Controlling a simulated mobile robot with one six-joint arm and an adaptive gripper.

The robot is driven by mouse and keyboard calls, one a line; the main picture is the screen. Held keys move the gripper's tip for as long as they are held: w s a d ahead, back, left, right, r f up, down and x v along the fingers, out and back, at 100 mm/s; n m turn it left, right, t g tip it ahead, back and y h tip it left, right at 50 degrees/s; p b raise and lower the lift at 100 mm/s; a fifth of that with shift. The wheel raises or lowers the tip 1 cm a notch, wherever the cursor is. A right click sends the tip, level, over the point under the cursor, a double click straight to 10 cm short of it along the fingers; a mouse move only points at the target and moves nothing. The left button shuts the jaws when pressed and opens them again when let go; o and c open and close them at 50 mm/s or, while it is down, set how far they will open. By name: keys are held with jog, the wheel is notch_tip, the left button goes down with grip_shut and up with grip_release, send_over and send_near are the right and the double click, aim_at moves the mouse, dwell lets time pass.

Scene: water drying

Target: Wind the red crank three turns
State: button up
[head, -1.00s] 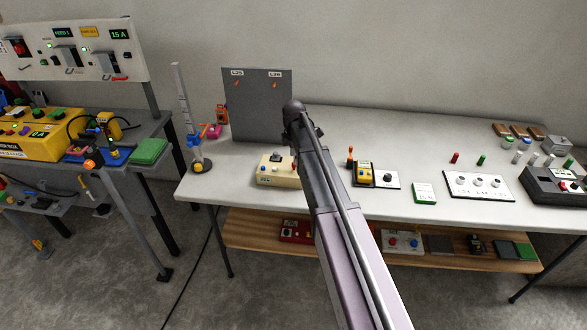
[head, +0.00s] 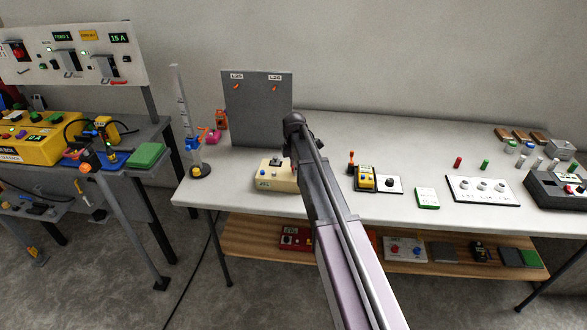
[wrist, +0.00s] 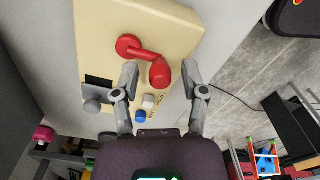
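The red crank (wrist: 128,46) is on the face of a cream box (wrist: 180,22) in the wrist view. Its arm runs right and down to a red knob-like handle (wrist: 160,73). My gripper (wrist: 160,70) is open, with one fingertip on each side of the handle. Gaps show between both fingertips and the handle, so I see no grip on it. In the head view the cream box (head: 268,184) sits on the white table, and my arm covers its right part.
The cream box also carries a grey knob (wrist: 92,106), a white button (wrist: 149,101) and a blue button (wrist: 141,117). In the head view a grey panel (head: 252,110) stands behind it, and a tall graduated column (head: 184,120) stands to the left. Bare table (head: 400,150) lies to the right.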

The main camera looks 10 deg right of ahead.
grip_shut()
jog(key=shift+a+m, duration=0.1)
jog(key=shift+m, duration=0.2)
